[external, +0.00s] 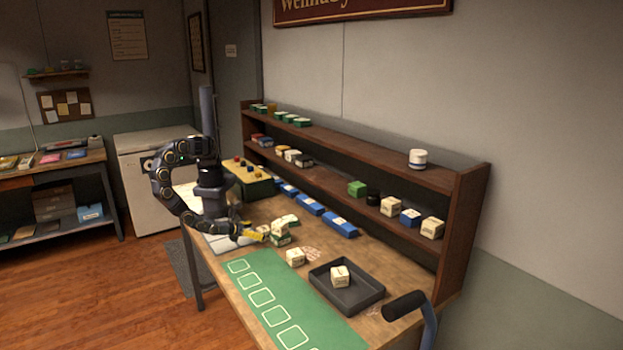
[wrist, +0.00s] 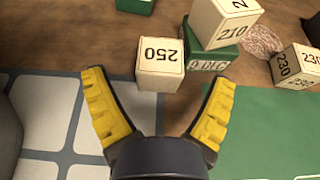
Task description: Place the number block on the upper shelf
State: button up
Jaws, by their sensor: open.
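Several cream number blocks are on the table. The block marked 250 (wrist: 160,64) is just ahead of my gripper (wrist: 162,80), between the line of its fingertips in the wrist view. My yellow-fingered gripper (external: 252,231) is open and empty, low over the table near the blocks. A block marked 210 (wrist: 226,22) sits on a green block (wrist: 207,62). A block marked 230 (wrist: 297,66) lies to the right. Another cream block (external: 340,276) is in the black tray. The upper shelf (external: 350,143) of the brown rack carries a white jar and small green boxes.
The black tray (external: 373,301) and a green mat (external: 265,268) with white outlines lie toward the front. The lower shelf (external: 330,176) holds several blocks. Blue boxes (external: 340,226) line the table below it. The upper shelf's middle is clear.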

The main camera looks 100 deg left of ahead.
aim_at(261, 230)
jog(key=shift+x, duration=1.1)
jog(key=c, duration=1.2)
jog(key=shift+r, duration=5)
